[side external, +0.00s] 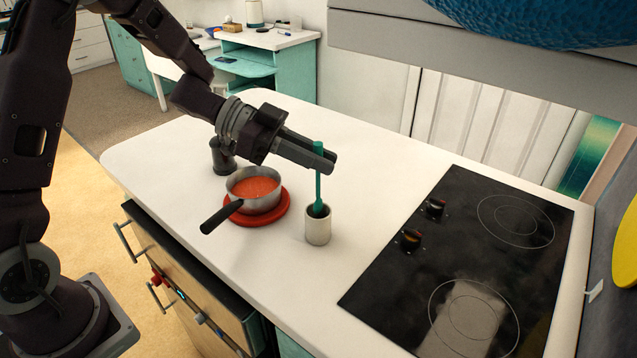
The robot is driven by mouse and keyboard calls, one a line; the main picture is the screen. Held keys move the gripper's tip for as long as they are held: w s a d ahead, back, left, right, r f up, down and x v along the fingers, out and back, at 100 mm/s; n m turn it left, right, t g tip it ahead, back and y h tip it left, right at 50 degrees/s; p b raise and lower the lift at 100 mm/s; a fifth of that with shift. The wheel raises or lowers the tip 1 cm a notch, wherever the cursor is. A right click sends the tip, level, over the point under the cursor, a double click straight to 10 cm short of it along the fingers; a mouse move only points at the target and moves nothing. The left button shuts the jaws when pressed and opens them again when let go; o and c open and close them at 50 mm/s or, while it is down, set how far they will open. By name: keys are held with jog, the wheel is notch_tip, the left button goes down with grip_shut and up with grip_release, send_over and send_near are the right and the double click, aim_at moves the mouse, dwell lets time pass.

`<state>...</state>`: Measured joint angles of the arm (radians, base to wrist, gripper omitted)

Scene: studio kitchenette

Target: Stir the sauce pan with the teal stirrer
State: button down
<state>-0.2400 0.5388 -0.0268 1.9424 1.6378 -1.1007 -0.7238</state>
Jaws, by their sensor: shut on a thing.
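The teal stirrer (318,186) stands upright, with its lower end inside a pale cup (317,227) on the white counter. My gripper (322,157) is shut on the upper part of the stirrer, above the cup. The sauce pan (267,203) sits left of the cup on a round red mat (284,217). It holds orange-red sauce (254,187), and its black handle (221,217) points toward the lower left. The stirrer's lower tip is hidden in the cup.
A dark cylindrical object (222,157) stands behind the pan, partly hidden by my arm. A black cooktop (460,265) with two knobs lies to the right. The white counter (390,190) is clear between cup and cooktop. A grey overhead unit (480,50) hangs at upper right.

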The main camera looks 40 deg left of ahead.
aim_at(317, 142)
notch_tip(317, 142, up, 3)
jog(key=shift+a+r, duration=0.15)
jog(key=shift+r, duration=0.05)
jog(key=s+a+m+y, duration=0.2)
jog(key=a, duration=1.2)
notch_tip(317, 142, down, 8)
jog(key=shift+s+a+r+t, duration=0.15)
jog(key=shift+a+r+t, duration=0.05)
jog(key=shift+t, duration=0.1)
